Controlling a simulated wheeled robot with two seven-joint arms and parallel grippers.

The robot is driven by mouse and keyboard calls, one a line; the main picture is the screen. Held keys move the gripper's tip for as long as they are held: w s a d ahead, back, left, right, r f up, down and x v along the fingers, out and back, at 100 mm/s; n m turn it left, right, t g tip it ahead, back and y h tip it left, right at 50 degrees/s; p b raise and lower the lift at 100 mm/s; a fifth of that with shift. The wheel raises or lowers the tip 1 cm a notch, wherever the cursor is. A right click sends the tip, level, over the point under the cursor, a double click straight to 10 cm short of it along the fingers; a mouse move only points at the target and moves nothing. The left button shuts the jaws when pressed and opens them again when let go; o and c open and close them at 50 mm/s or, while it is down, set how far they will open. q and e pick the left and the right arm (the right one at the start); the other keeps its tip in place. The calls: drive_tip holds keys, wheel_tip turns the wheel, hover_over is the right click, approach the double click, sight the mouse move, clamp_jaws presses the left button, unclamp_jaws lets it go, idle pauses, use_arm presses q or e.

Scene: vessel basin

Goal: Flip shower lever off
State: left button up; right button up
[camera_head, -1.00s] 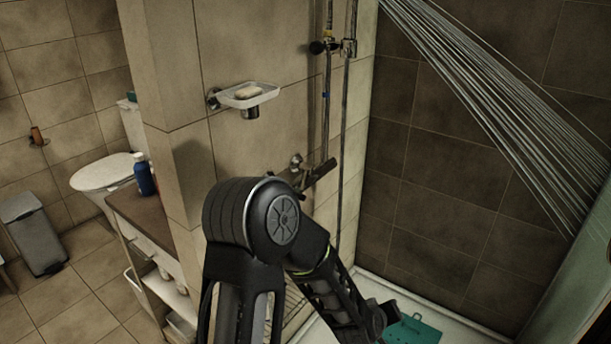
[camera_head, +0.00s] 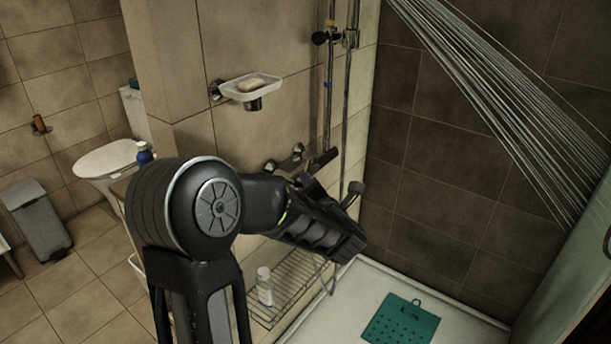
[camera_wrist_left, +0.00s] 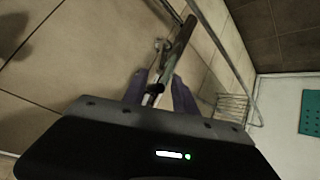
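The shower mixer (camera_head: 322,160), a dark bar with round metal fittings (camera_head: 297,151), is on the tiled wall near the middle of the head view. It also shows at the top centre of the left wrist view (camera_wrist_left: 179,47). My left gripper (camera_wrist_left: 160,88) points at it with two purplish fingers apart. A small silvery part (camera_wrist_left: 152,94), perhaps the lever, shows between the fingers; I cannot tell whether they touch it. In the head view my left arm hides part of the mixer's surroundings. Water streams (camera_head: 500,105) fall at upper right. My right gripper is not in view.
A soap dish (camera_head: 249,89) juts from the wall above the mixer. Vertical shower pipes (camera_head: 352,80) rise beside it. A wire rack (camera_head: 300,275) with a white bottle (camera_head: 264,287) is below. A teal mat (camera_head: 402,322) lies on the white shower tray (camera_head: 350,292).

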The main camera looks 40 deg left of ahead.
sight(307, 167)
use_arm(q)
drive_tip(key=p+x, duration=0.2)
drive_tip(key=x, duration=0.5)
drive_tip(key=shift+w+a+f, duration=0.1)
drive_tip(key=shift+w+a, duration=0.05)
drive_tip(key=shift+a, duration=0.05)
drive_tip(key=shift+c, duration=0.3)
clamp_jaws()
idle(0.9)
